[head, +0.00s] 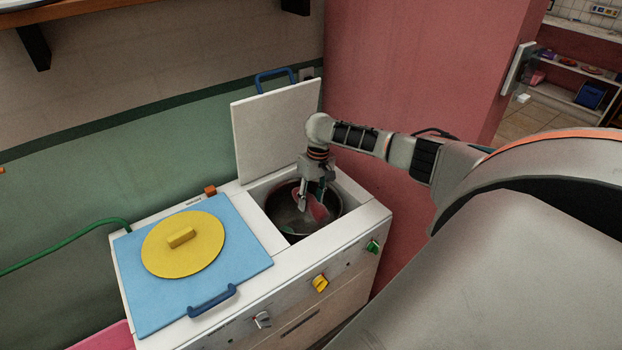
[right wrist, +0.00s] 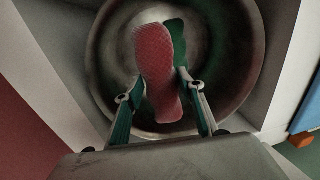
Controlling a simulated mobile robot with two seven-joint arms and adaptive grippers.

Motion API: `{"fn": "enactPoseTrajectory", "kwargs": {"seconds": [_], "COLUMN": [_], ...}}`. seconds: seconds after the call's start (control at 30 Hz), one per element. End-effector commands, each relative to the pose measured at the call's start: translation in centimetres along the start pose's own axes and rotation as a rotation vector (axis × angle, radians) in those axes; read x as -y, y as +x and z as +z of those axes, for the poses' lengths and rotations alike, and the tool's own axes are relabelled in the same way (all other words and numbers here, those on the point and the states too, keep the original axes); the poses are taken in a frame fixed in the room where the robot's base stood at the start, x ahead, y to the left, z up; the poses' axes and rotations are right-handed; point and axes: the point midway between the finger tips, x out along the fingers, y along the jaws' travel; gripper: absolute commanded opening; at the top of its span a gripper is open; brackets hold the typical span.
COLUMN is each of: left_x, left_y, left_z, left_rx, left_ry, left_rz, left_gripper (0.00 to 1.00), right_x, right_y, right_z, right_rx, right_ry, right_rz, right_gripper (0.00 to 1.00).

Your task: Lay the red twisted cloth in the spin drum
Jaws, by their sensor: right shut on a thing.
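The red twisted cloth (right wrist: 158,75) is between the fingers of my right gripper (right wrist: 160,110), which is shut on it. In the head view the red cloth (head: 317,208) hangs from my right gripper (head: 312,200) at the mouth of the round metal spin drum (head: 333,222). The drum's wall also shows around the cloth in the right wrist view (right wrist: 105,60). Something green (right wrist: 176,42) shows behind the cloth; it looks like another cloth lying in the drum, partly hidden. I cannot tell whether the red cloth touches the drum. My left gripper is not in view.
The white lid (head: 275,130) with a blue handle stands open behind the drum. A blue lid (head: 150,285) with a yellow disc (head: 183,245) covers the machine's left side. Knobs (head: 320,283) line the front. A pink wall (head: 420,70) stands close on the right.

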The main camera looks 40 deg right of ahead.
Motion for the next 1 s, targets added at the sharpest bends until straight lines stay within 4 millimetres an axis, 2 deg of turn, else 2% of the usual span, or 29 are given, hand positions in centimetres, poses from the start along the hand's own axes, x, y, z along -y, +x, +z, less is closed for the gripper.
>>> {"fn": "enactPoseTrajectory", "kwargs": {"seconds": [0.1,0.47,1.0], "left_x": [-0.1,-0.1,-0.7], "left_y": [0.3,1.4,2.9], "left_z": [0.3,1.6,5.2], "left_rx": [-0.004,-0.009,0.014], "left_ry": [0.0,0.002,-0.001], "left_rz": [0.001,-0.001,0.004], "left_gripper": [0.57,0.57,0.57], "right_x": [-0.1,-0.7,-1.4], "right_y": [1.6,5.4,11.1], "right_z": [0.0,0.0,0.1], "right_rx": [0.001,0.0,0.002], "right_ry": [0.0,0.001,0.0], "right_rz": [-0.002,-0.002,-0.001], "right_gripper": [0.12,0.12,0.12]}}
